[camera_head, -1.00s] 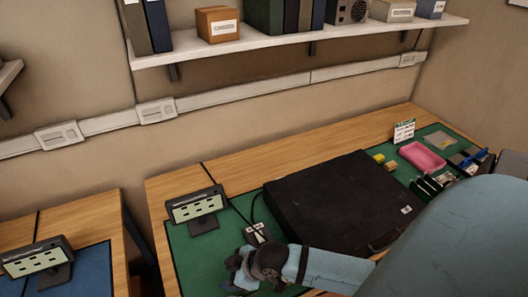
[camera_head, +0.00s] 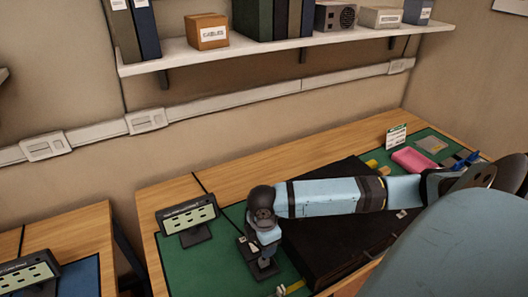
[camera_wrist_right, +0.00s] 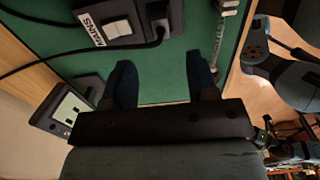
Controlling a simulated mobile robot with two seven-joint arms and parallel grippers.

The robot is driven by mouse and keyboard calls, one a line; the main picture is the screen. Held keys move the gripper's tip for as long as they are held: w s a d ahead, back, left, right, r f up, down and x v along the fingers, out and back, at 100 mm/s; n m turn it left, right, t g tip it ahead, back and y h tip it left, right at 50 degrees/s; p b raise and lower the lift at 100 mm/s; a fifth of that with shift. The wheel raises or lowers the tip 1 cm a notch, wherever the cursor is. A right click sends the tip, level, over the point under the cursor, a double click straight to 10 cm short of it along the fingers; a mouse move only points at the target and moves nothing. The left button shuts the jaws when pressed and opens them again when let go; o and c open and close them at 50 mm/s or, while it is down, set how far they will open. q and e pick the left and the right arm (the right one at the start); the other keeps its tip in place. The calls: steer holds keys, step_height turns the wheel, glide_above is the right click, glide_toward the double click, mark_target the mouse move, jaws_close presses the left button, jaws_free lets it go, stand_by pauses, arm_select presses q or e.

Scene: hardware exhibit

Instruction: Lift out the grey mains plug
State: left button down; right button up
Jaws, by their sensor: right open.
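In the right wrist view the dark grey mains plug (camera_wrist_right: 158,24) sits against the side of a black box (camera_wrist_right: 104,18) labelled MAINS, with a light rocker switch (camera_wrist_right: 118,29). A dark cable curves away from the plug to the left. My right gripper (camera_wrist_right: 162,78) is open and empty. Its two dark fingers point at the green mat, with the plug beyond their tips and roughly between them. In the head view my right gripper (camera_head: 263,270) is beside the box (camera_head: 243,245), and my wrist partly hides that area. My left gripper is not in view.
A large black case (camera_head: 325,240) lies on the green mat (camera_head: 190,265) under my right forearm. A display stand (camera_head: 187,220) stands left of the box. A pale strip-like item (camera_wrist_right: 226,8) lies right of the plug. A pink tray (camera_head: 414,160) is at the back right.

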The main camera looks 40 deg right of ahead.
mark_target(264, 262)
step_height(264, 262, down, 8)
steer(key=shift+r+p, duration=0.15)
steer(key=shift+p, duration=0.15)
steer(key=shift+s, duration=0.1)
steer(key=shift+c, duration=0.2)
steer(key=c, duration=0.8)
